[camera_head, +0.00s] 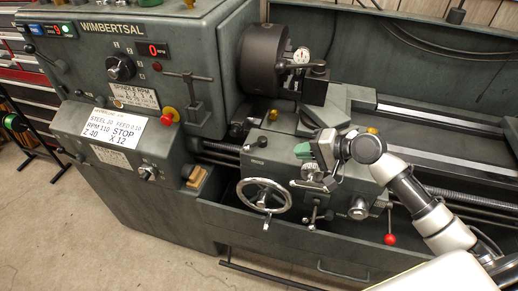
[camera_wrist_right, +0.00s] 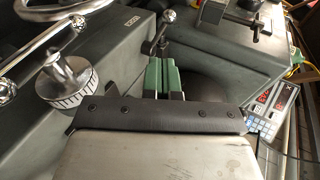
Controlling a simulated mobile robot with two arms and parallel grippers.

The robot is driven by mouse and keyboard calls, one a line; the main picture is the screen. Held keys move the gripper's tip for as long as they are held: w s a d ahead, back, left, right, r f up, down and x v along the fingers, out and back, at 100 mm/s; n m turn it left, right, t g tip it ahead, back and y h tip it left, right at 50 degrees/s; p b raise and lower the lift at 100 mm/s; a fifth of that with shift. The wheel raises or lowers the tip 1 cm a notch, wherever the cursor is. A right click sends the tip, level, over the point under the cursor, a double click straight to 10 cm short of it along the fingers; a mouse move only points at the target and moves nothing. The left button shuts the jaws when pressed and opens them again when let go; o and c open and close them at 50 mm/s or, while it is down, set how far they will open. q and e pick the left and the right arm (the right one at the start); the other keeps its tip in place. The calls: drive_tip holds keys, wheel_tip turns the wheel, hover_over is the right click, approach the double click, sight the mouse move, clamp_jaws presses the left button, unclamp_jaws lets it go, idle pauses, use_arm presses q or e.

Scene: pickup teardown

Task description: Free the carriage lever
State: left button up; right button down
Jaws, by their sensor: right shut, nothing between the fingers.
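In the head view my right gripper (camera_head: 303,150), with green fingers, is over the front of the lathe carriage (camera_head: 270,155), and its arm comes in from the right. In the right wrist view the green fingers (camera_wrist_right: 161,78) are together and empty. A short lever with a chrome ball (camera_wrist_right: 168,16) stands just beyond the fingertips; I cannot tell whether they touch. In the head view a lever with a red ball (camera_head: 389,239) hangs at the carriage's lower right, apart from the gripper. I cannot tell which one is the carriage lever. My left gripper is not in view.
The carriage handwheel (camera_head: 264,195) is left of and below my right gripper. A chrome dial knob (camera_wrist_right: 70,85) and ball-ended crank are close by in the wrist view. The chuck (camera_head: 262,58) and tool post (camera_head: 314,85) stand behind. The floor at lower left is clear.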

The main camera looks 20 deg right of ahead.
sight(255, 145)
drive_tip(key=p+x, duration=0.1)
drive_tip(key=x, duration=0.3)
drive_tip(key=p+x, duration=0.1)
drive_tip(key=x, duration=0.4)
drive_tip(key=r+p+x, duration=0.1)
drive_tip(key=x, duration=0.3)
drive_tip(key=shift+w+a+f, duration=0.15)
drive_tip(key=shift+w+a, duration=0.15)
drive_tip(key=shift+a, duration=0.1)
